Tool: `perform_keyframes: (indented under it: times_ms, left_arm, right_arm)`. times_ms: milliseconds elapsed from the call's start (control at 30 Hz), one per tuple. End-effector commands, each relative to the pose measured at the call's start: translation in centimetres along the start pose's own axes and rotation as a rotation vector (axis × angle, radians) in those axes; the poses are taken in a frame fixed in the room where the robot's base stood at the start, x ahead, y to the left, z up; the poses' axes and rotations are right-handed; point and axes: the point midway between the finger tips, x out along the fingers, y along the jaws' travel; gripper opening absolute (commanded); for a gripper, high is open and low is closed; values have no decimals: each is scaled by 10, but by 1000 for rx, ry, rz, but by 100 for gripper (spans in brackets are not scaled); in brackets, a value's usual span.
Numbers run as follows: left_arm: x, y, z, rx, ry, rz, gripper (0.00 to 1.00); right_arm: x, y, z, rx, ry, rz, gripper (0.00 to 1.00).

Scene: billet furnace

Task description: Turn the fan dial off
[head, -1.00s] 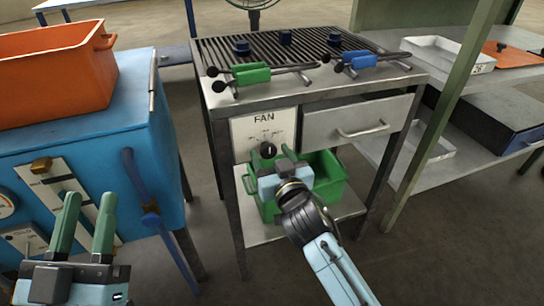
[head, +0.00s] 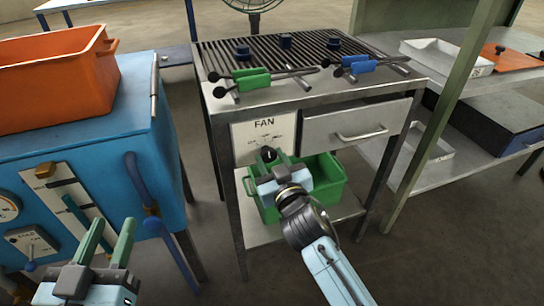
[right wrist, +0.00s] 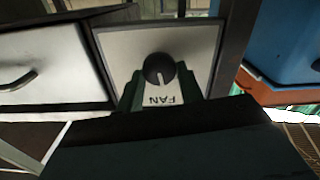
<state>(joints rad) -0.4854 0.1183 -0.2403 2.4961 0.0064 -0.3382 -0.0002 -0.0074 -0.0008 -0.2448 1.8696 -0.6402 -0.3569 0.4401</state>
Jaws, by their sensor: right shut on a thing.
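The black fan dial (head: 268,154) is on a pale panel (head: 278,131) marked FAN on the front of the grill-topped bench. My right gripper (head: 265,160) is at the dial, and its green fingers are shut on it. In the right wrist view the dial (right wrist: 159,70) sits between the fingertips, and the panel appears upside down. The dial's white pointer line points toward the FAN lettering. The small position marks are too blurred to read. My left gripper (head: 107,243) is open and empty in front of the blue furnace (head: 135,110).
A green bin (head: 325,180) stands on the bench's lower shelf, behind my right gripper. A drawer (head: 355,128) is right of the panel. Green-handled (head: 252,80) and blue-handled tongs (head: 358,65) lie on the bench top. An orange bin (head: 60,80) sits on the furnace.

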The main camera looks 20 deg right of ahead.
Motion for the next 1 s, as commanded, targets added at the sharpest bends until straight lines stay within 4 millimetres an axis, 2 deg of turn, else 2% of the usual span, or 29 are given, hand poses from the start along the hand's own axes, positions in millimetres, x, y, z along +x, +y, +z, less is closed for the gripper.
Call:
perform_keyframes:
  times_ms: [167,300,500,733,1000]
  left_arm:
    - [-9,-9,39,8,-262,-22,36]
    - [-24,-15,68,10,-453,-39,36]
    - [-50,-22,98,9,-682,-59,36]
    - [-74,-27,116,6,-842,-74,36]
    - [-87,-29,124,4,-925,-82,36]
  right_arm:
    - [0,-1,-2,-128,-4,0,14]
    - [0,-1,-2,-240,-3,0,14]
    - [0,-2,-1,-400,-2,-1,14]
    - [0,-2,0,-538,-1,-1,14]
    - [0,-2,1,-619,-1,0,14]
